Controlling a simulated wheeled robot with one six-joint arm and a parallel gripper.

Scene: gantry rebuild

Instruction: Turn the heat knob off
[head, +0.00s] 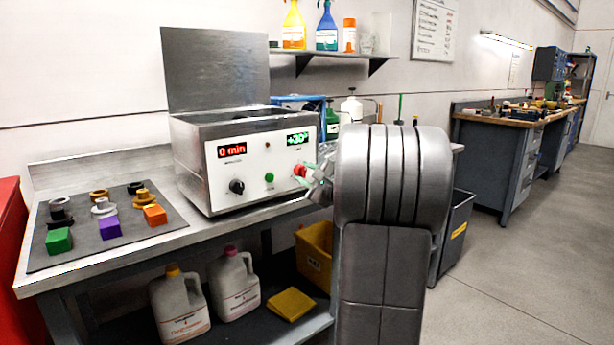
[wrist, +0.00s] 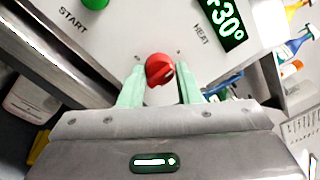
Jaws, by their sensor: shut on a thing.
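The red heat knob (wrist: 160,70) is on the white front panel of the steel machine (head: 262,165), below the green display reading about +30°. In the head view my gripper (head: 313,178) reaches the panel's right side. The word HEAT is printed beside the knob in the wrist view.
A black knob (head: 237,186) and a green START button (head: 269,177) are on the same panel. A dark mat (head: 110,249) with coloured blocks and rings lies left of the machine. Bottles stand on a shelf (head: 340,53) above. Open floor is at right.

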